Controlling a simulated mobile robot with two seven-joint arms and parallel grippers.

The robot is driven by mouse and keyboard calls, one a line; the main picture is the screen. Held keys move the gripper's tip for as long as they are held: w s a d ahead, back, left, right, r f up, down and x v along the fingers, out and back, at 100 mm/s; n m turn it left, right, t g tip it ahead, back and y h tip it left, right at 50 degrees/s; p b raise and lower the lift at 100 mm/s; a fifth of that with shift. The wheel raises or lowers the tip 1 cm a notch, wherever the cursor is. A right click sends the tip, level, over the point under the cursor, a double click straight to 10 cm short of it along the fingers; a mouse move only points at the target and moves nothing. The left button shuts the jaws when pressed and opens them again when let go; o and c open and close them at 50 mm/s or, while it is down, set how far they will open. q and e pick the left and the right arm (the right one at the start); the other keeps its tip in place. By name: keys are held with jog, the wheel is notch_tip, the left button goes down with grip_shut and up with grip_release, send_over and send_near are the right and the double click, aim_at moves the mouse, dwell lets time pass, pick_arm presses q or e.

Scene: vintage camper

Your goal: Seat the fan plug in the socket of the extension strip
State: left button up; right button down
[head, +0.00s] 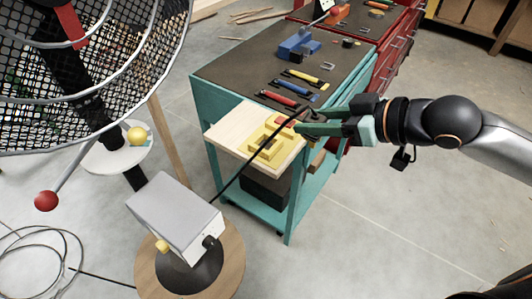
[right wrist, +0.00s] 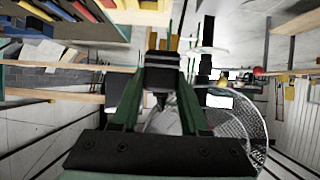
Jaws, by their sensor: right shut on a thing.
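The yellow extension strip (head: 259,153) lies on a pale wooden board (head: 226,135) at the near end of the teal cart. It has a dark recess in its top and a red part at its far end. My right gripper (head: 305,126) comes in from the right, beside the strip's far right end. It is shut on the black fan plug (right wrist: 163,72), whose cord runs down left to the grey box of the fan (head: 178,212). In the head view the fingers partly hide the plug. I cannot tell its exact gap to the strip. My left gripper is out of view.
Screwdrivers (head: 283,96) and a blue vise (head: 298,46) lie on the cart's dark top (head: 235,70). The fan cage (head: 90,75) fills the upper left. A red tool cabinet (head: 395,60) stands behind. A coiled cable (head: 40,262) lies on the floor. The floor at the right is clear.

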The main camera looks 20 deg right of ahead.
jog(key=shift+s+a, duration=0.15)
jog(key=shift+a, duration=0.1)
jog(key=shift+w+a+f+p, duration=0.15)
jog(key=shift+w+p, duration=0.2)
jog(key=shift+w, duration=0.25)
jog(key=w+d+r+x, duration=0.1)
jog(key=x, duration=0.6)
send_over(266, 148)
jog(key=f, duration=0.6)
jog(key=shift+s+d+p, duration=0.15)
jog(key=shift+s+p, duration=0.15)
jog(key=shift+s, duration=0.05)
jog(key=shift+w+a+f, duration=0.2)
jog(key=shift+w+f, duration=0.3)
jog(key=shift+f, duration=1.65)
jog(key=shift+f, duration=0.1)
